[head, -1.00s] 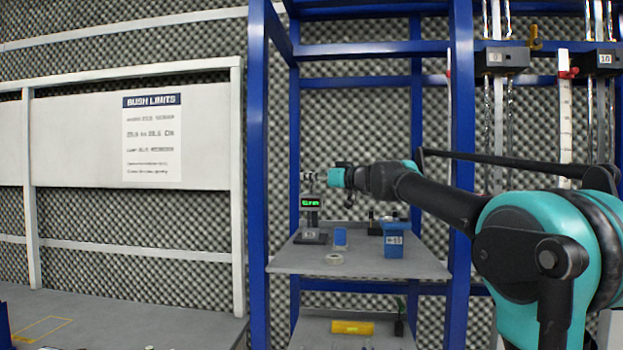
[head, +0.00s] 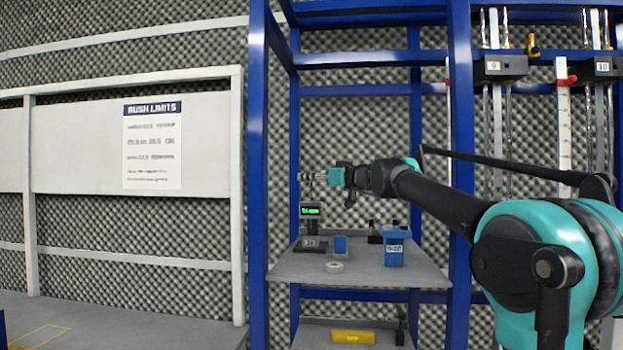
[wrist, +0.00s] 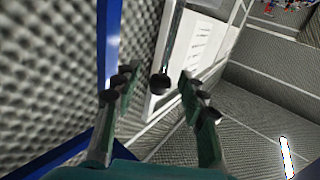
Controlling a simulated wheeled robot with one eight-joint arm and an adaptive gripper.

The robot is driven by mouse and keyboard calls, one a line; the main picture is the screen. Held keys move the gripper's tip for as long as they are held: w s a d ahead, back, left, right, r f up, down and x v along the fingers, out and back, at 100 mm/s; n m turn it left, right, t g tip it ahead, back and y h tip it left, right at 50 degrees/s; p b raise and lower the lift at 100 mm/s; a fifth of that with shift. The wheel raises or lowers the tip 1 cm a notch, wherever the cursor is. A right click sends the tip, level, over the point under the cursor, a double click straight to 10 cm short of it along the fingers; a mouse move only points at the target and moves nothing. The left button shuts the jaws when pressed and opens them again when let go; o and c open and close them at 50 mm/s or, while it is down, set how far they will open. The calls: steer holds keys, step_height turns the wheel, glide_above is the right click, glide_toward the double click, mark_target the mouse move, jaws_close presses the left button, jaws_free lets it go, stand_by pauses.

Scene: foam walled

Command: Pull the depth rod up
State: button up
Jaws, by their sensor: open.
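A gauge stand with a green-lit display (head: 311,211) stands on the left of the blue rack's shelf. My gripper (head: 310,177) is just above it, reaching in from the right, and hides part of its top. In the wrist view a metal rod with a dark round end (wrist: 160,84) shows between the two fingertips of my gripper (wrist: 158,82). It looks like the depth rod. The fingers are open, with a gap on each side of the rod, and no contact is visible.
The grey shelf (head: 360,272) also holds a small blue block (head: 340,244), a white ring (head: 334,267) and a blue labelled container (head: 395,250). Blue rack posts (head: 258,170) flank it. A yellow object (head: 353,337) lies on the shelf below.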

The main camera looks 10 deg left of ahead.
steer(key=v, duration=1.2)
